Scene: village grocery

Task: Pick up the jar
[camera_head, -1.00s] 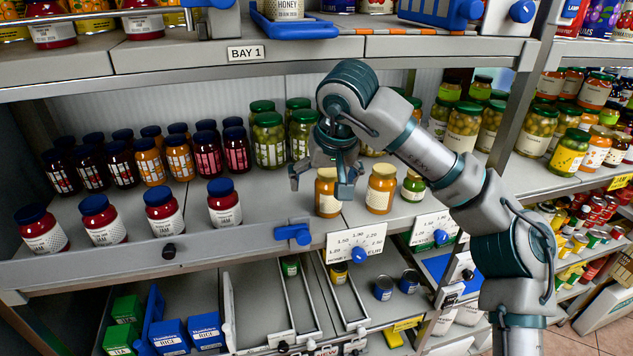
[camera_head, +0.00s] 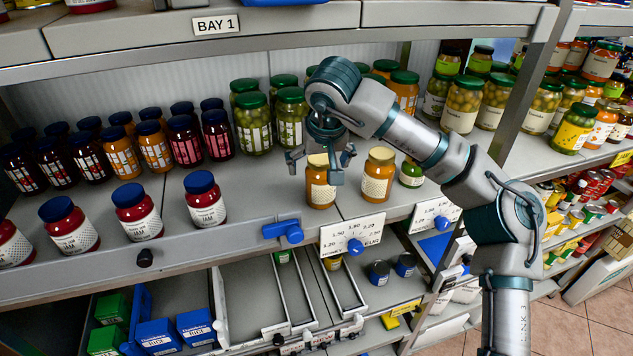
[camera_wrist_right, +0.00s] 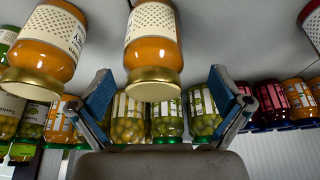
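An orange honey jar (camera_head: 320,186) with a gold lid and pale label stands upright at the front of the middle shelf. My right gripper (camera_head: 320,163) is at its lid, with fingers spread to either side. In the right wrist view, which looks upside down, the honey jar (camera_wrist_right: 152,52) appears between the two blue-padded fingers of my open right gripper (camera_wrist_right: 162,95). Gaps show on both sides, and I see no finger touching it. A second, similar honey jar (camera_head: 377,174) stands just to its right; it also shows in the wrist view (camera_wrist_right: 45,45). My left gripper is not in view.
A small green-lidded jar (camera_head: 411,173) stands right of the honey jars. Green-lidded olive jars (camera_head: 252,125) stand behind. Red jam jars (camera_head: 205,200) line the front left. An upper shelf (camera_head: 300,20) overhangs. A blue clip (camera_head: 283,231) and price dial (camera_head: 352,237) edge the shelf.

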